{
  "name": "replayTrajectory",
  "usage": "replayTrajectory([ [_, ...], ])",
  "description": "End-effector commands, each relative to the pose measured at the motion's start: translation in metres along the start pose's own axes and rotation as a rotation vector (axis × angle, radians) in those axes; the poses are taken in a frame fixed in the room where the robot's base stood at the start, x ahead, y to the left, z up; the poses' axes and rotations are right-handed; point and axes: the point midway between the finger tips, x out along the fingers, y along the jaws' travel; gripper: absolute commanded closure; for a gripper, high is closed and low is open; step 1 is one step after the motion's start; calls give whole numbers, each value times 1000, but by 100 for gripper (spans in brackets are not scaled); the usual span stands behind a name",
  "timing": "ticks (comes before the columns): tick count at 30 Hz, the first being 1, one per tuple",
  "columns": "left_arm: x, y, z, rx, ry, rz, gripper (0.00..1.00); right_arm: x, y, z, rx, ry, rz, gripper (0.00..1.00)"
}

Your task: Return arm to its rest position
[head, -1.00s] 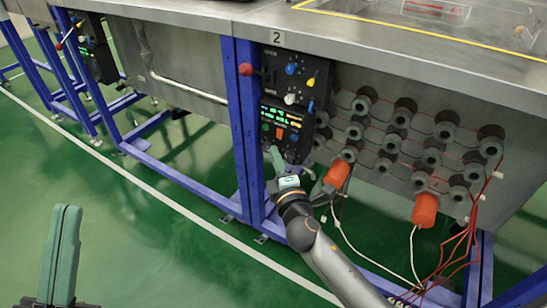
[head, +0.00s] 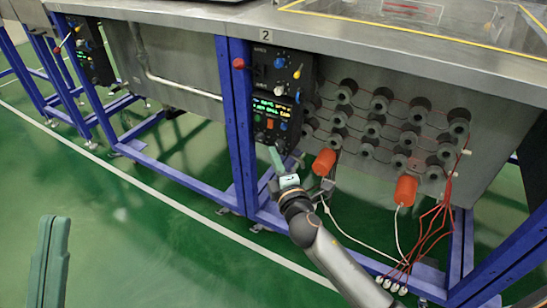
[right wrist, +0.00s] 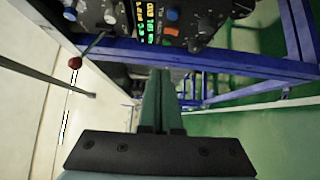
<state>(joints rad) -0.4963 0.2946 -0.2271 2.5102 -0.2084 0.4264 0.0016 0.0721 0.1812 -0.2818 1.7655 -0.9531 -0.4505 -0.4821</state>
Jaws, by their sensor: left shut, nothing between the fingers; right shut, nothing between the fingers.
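My right gripper (head: 276,156) is in the middle of the head view, its green fingers shut and empty. Its fingertips point up towards the lower edge of the control panel (head: 277,112). In the right wrist view the same gripper (right wrist: 161,74) has its two fingers together, with the panel (right wrist: 160,20) beyond them at the top. I cannot tell the exact gap between the tips and the panel. My left gripper (head: 57,222) stands at the lower left of the head view, fingers shut and pointing up, empty and over the green floor.
A blue frame post (head: 232,110) stands left of the panel, with a red knob (head: 239,63) near its top. Right of my right gripper are orange cylinders (head: 323,162), rows of grey fittings (head: 380,102) and hanging red wires (head: 440,215). Green floor at left is clear.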

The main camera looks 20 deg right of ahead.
Motion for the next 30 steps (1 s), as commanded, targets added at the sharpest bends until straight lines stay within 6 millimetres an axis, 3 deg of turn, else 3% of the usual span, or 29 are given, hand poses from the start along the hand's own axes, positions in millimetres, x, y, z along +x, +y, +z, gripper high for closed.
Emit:
replayTrajectory([
  [13,0,0,1,-3,-2,-2,100,0,0,0,1,1,1,100],
  [17,0,0,1,-5,-4,-2,100,-12,5,-10,74,59,14,100],
  [20,0,0,1,-4,-3,-2,100,-42,23,-33,250,199,50,100],
  [24,0,0,0,-3,-1,-1,100,-113,80,-67,616,481,129,100],
  [30,0,0,0,-2,0,-1,100,-196,158,-77,996,775,218,100],
])
